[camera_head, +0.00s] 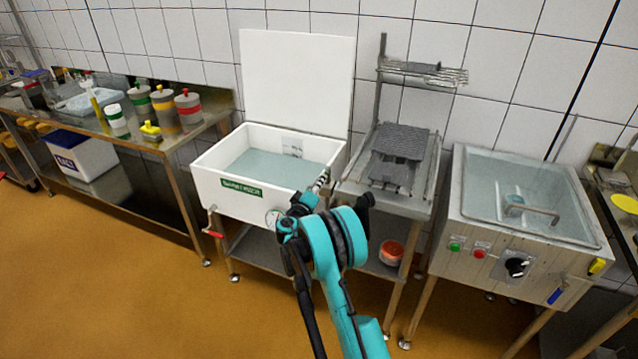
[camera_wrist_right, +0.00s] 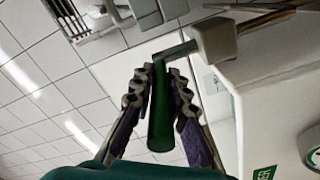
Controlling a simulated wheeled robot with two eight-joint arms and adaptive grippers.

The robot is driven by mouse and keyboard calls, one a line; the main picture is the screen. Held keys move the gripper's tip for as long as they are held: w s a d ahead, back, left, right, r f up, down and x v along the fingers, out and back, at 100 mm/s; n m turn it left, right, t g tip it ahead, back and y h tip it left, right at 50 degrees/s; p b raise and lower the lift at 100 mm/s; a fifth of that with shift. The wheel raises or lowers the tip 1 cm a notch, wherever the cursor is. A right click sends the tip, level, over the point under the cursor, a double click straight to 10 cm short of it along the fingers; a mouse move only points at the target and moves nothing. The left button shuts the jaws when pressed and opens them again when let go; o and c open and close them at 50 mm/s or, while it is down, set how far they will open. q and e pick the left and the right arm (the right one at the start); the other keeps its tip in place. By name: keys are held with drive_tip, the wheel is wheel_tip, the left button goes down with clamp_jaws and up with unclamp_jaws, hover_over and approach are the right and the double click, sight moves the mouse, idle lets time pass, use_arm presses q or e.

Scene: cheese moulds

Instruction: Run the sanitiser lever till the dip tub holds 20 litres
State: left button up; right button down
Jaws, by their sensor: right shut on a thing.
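The white dip tub (camera_head: 205,180) stands on a steel stand and holds pale blue-grey liquid (camera_head: 268,168). A small scale plate (camera_head: 292,146) is on its back inner wall, too small to read. In the right wrist view the sanitiser lever has a green grip (camera_wrist_right: 161,125) and a grey arm running to a valve block (camera_wrist_right: 215,40) beside the tub. My right gripper (camera_wrist_right: 157,85) is shut around the green grip; in the head view the gripper (camera_head: 312,195) is at the tub's front right corner, and the lever is mostly hidden. My left gripper is out of view.
A red-handled drain tap (camera_head: 214,234) is at the tub's lower left. A round dial (camera_head: 273,217) is on its front. A rack with grey mats (camera_head: 400,142) and a steel basin (camera_head: 525,205) stand to the right. A bench with several banded containers (camera_head: 164,108) is left.

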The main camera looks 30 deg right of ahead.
drive_tip(key=c, duration=1.5)
unclamp_jaws()
drive_tip(key=v, duration=1.2)
